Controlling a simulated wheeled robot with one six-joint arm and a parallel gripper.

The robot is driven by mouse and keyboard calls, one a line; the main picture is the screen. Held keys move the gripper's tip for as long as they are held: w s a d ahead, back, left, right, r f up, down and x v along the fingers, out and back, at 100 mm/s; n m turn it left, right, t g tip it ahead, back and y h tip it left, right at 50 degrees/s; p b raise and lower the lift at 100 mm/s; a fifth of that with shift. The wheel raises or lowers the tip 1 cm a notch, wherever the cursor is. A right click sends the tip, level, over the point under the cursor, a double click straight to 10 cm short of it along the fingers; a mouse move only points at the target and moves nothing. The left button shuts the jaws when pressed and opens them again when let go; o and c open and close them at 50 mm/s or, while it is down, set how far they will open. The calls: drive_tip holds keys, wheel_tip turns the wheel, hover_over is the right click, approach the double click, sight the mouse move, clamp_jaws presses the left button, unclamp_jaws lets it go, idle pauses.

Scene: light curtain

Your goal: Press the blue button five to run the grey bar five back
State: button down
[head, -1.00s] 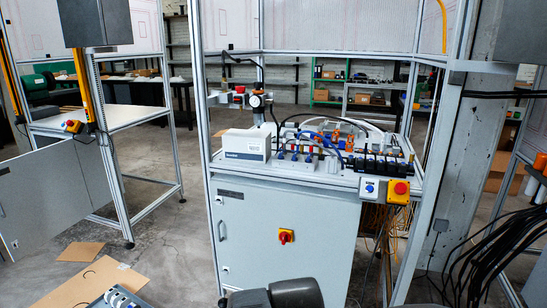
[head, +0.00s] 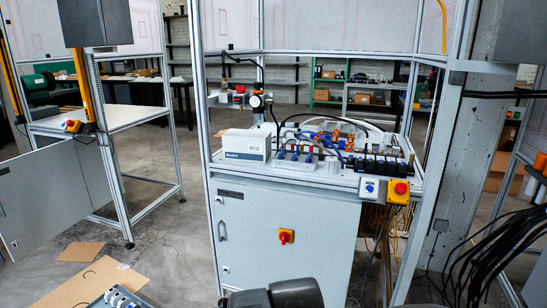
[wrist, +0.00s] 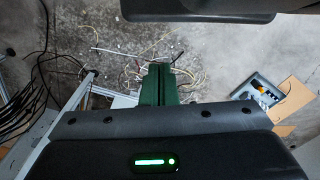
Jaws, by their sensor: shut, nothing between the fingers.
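A white box with a blue button (head: 369,188) sits on the front edge of the workbench. Several small blue knobs (head: 295,156) stand in a row on a grey block on the benchtop. No number is readable, so I cannot tell which is button five. Grey and black parts lie among the tubes behind, and I cannot pick out grey bar five. My gripper (wrist: 158,86) shows in the wrist view with its green fingers together, empty, above the concrete floor. The fingers are not visible in the head view. They touch no button that I can see.
A red emergency stop (head: 400,187) on a yellow box is right of the blue button. Aluminium posts (head: 204,120) frame the bench. Black cables (head: 490,250) hang at right. Cardboard (head: 82,252) lies on the floor.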

drive_tip(key=w+d+r+m+t+h+p, duration=0.1)
drive_tip(key=w+d+r+t+h+p, duration=0.1)
drive_tip(key=w+r+p, duration=0.5)
drive_tip(key=w+d+r+m+t+h+p, duration=0.1)
drive_tip(key=w+d+r+t+h+p, duration=0.2)
drive_tip(key=w+r, duration=1.6)
drive_tip(key=w+d+h+p, duration=0.2)
drive_tip(key=w+d+p, duration=0.2)
drive_tip(key=w, duration=0.7)
drive_tip(key=shift+w+d+p, duration=0.15)
drive_tip(key=shift+p, duration=0.65)
drive_tip(key=shift+r, duration=0.1)
